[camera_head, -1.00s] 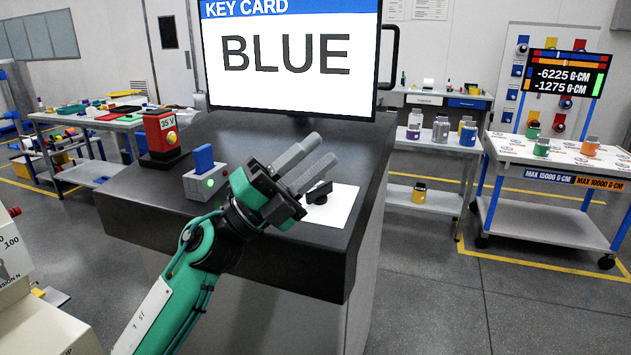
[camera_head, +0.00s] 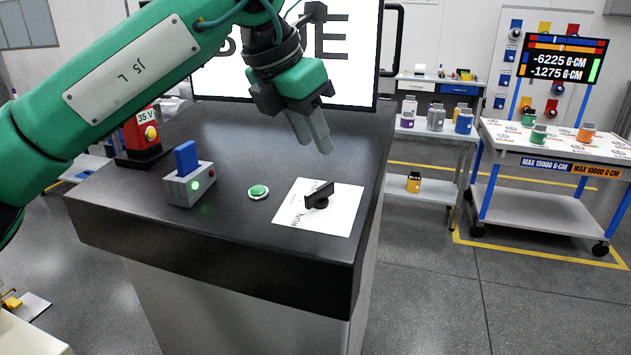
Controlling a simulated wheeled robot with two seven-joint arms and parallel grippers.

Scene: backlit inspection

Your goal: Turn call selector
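The selector is a black knob (camera_head: 319,196) on a white label plate (camera_head: 343,217) on the dark console top. The word RUN is printed at the plate's lower left; other print is too small to read. The knob's handle slants up toward the right. My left gripper (camera_head: 317,147) hangs above and behind the knob, fingers pointing down, apart from it. Its two grey fingers lie close together with nothing between them. My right gripper is not in view.
A green button (camera_head: 258,191), a grey box with a blue card (camera_head: 187,158) and a red 35 V box (camera_head: 141,134) stand left of the plate. A screen (camera_head: 350,80), partly hidden by my arm, stands behind. A cart (camera_head: 560,150) is at right.

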